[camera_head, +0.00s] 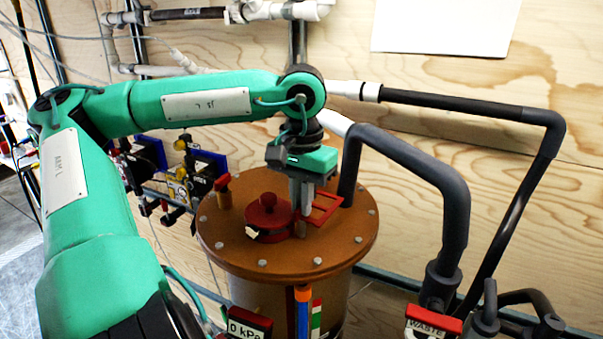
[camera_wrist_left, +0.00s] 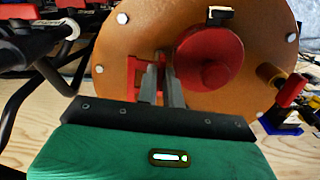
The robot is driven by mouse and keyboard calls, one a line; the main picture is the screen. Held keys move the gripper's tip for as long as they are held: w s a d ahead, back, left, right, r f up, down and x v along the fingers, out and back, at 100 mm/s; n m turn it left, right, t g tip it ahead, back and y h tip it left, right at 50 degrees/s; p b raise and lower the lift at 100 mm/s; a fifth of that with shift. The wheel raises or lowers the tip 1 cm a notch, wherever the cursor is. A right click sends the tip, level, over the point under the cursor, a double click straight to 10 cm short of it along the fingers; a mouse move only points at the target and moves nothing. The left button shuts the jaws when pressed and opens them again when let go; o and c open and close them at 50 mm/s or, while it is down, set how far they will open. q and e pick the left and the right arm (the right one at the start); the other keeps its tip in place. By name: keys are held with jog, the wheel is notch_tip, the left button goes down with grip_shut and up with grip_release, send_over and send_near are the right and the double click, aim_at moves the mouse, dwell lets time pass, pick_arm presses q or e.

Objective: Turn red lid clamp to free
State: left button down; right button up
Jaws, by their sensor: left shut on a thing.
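The orange-brown round lid (camera_head: 228,240) covers a vessel and has bolts around its rim. The red lid clamp (camera_head: 325,209), an open frame shape, is on the lid's right half. My left gripper (camera_head: 302,228) points down at the lid and is shut on part of this clamp. In the left wrist view the clamp (camera_wrist_left: 133,78) shows beside the left gripper (camera_wrist_left: 162,78), whose fingers partly hide it. The exact grip is hard to see. A round red knob (camera_head: 267,213) stands beside the fingers; it also shows in the wrist view (camera_wrist_left: 217,62). My right gripper is not in view.
A thick grey pipe (camera_head: 440,185) bends over the lid's right side. An orange-red peg (camera_head: 222,192) stands at the lid's left edge. A red "WASTE" label (camera_head: 433,320) is at lower right. A wooden wall (camera_head: 540,60) stands behind.

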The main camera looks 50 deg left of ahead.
pick_arm(q)
jog(key=shift+r, duration=0.1)
jog(key=c, duration=1.6)
grip_release()
jog(key=shift+o, duration=0.3)
notch_tip(320, 180, up, 14)
jog(key=b, duration=0.1)
jog(key=shift+b, duration=0.4)
